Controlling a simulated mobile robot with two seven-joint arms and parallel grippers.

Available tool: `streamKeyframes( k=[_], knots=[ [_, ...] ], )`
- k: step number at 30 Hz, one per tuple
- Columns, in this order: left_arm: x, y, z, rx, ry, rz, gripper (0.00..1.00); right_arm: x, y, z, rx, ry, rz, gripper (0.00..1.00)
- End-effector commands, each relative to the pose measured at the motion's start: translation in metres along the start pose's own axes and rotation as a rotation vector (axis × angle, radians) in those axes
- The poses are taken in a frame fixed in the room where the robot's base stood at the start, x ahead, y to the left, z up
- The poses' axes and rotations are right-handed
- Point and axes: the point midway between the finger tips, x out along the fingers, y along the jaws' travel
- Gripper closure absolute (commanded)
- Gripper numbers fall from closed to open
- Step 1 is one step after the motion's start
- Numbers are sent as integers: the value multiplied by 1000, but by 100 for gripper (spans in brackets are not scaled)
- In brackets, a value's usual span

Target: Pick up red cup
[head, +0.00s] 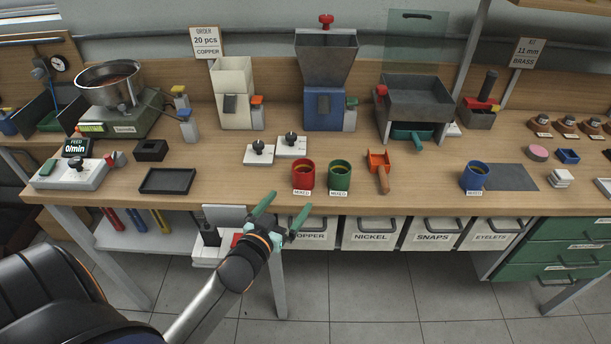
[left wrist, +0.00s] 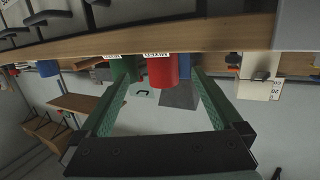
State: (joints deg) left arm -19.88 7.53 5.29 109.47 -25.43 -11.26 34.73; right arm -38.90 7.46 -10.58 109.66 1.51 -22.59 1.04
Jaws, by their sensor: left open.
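The red cup (head: 303,174) stands upright near the front edge of the workbench, with a white label at its base. A green cup (head: 340,175) stands close on its right. My left gripper (head: 288,203) is open and empty in front of the bench edge, short of the red cup and slightly left of it. In the left wrist view, which is upside down, the red cup (left wrist: 162,70) appears between the two green fingers, with the green cup (left wrist: 124,67) near the left finger. My right gripper is out of view.
An orange scoop (head: 379,168) lies right of the green cup, and a blue cup (head: 474,176) stands farther right. Two white pads with black knobs (head: 275,149) sit behind the red cup. A black tray (head: 167,181) lies left. Labelled bins (head: 370,234) hang under the bench.

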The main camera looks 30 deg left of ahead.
Motion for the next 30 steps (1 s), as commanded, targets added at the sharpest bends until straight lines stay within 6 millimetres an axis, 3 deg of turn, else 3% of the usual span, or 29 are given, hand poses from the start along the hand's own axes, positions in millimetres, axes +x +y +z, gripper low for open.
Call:
streamKeyframes(
  k=[5,15,25,30],
  knots=[
    [6,-2,-4,-2,11,-3,0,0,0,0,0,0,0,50],
    [58,-2,-5,-2,11,-3,0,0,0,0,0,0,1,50],
    [82,-3,-7,0,11,-3,0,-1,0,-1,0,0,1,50],
    [106,-5,-14,1,11,-4,0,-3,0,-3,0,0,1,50]
  ],
)
